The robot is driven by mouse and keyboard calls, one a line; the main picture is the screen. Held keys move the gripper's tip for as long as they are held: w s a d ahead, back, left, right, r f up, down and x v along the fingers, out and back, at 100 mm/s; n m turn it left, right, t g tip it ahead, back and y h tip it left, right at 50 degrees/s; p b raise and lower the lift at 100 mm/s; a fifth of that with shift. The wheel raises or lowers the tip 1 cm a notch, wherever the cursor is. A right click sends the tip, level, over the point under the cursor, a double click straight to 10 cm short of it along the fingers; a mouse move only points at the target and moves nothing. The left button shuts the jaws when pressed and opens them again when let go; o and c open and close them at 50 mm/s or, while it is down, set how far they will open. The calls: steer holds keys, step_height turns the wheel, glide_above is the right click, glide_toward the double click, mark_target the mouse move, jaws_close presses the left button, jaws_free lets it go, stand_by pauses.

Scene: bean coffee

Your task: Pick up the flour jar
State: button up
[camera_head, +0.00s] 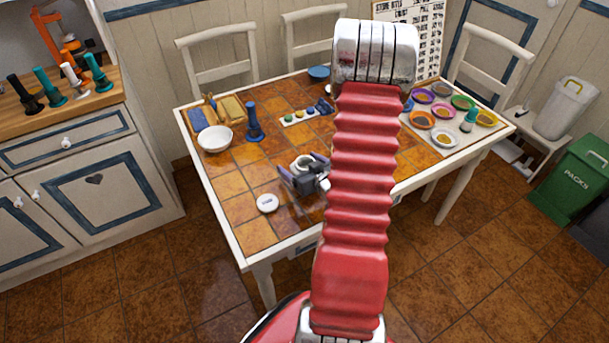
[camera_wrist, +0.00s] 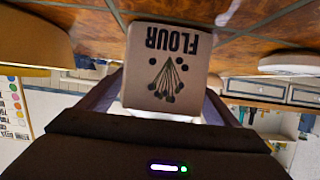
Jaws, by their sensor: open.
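The flour jar (camera_wrist: 167,70) fills the middle of the wrist view, which is upside down. It is pale, with dark "FLOUR" lettering and a plant drawing. My gripper (camera_wrist: 162,100) is open, with one grey finger on each side of the jar. I cannot tell whether either finger touches it. In the head view my gripper (camera_head: 305,172) is low over the tiled table (camera_head: 228,183), and the whitish jar (camera_head: 303,161) shows between its fingers. The jar stands on the tabletop, partly hidden by the gripper.
A white lid-like disc (camera_head: 267,203) lies near the gripper. A white bowl (camera_head: 215,139) and a blue grinder-like object (camera_head: 254,122) stand to the left. Several coloured bowls on a tray (camera_head: 445,140) are at the right. My red arm hides the table's middle.

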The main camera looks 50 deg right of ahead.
steer(key=c, duration=1.6)
